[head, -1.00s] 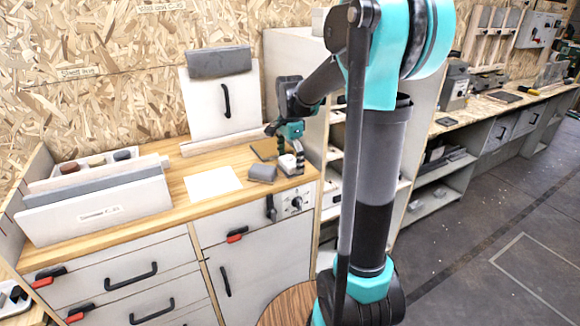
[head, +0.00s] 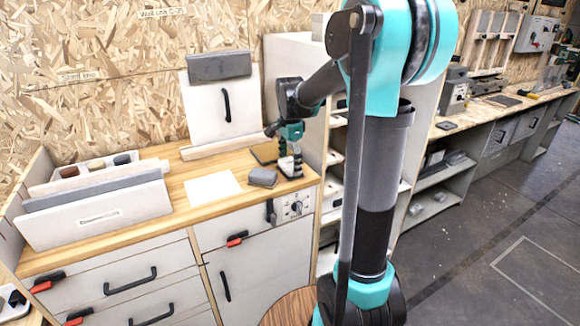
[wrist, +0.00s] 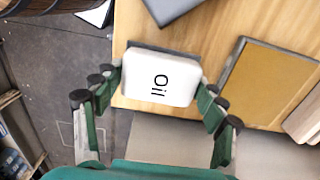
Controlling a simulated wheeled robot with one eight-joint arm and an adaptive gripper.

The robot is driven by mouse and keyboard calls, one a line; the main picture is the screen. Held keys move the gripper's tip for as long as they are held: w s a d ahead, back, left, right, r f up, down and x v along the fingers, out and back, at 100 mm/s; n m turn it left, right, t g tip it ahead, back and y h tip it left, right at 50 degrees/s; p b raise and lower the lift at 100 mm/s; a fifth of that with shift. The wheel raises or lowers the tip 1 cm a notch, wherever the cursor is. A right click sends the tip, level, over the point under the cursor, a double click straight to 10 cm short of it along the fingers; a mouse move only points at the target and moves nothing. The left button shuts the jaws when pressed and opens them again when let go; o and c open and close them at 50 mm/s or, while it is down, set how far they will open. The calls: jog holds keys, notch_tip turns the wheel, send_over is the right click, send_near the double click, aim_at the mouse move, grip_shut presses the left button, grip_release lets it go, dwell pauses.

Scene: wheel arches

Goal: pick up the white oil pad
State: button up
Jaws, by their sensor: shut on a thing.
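The white oil pad (wrist: 160,77), a rounded block marked "Oil", lies between the two fingers of my gripper (wrist: 161,82) in the wrist view. The gripper is shut on it, one finger at each side. A dark grey edge shows just behind the pad. In the head view my gripper (head: 291,155) points down at the right end of the wooden worktop (head: 190,172). The pad is too small and too covered by the fingers to make out there. I cannot tell whether it is clear of the surface beneath.
A grey block (head: 263,178) lies just left of my gripper, with a white sheet (head: 212,187) farther left. A brown-yellow flat piece (wrist: 263,84) lies right of the pad in the wrist view. A tall shelf unit (head: 300,75) stands close behind the arm.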

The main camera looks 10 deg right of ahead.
aim_at(290, 162)
notch_tip(290, 162, up, 19)
dwell(0.4)
jog(key=o, duration=0.6)
jog(key=c, duration=0.4)
jog(key=shift+c, duration=0.2)
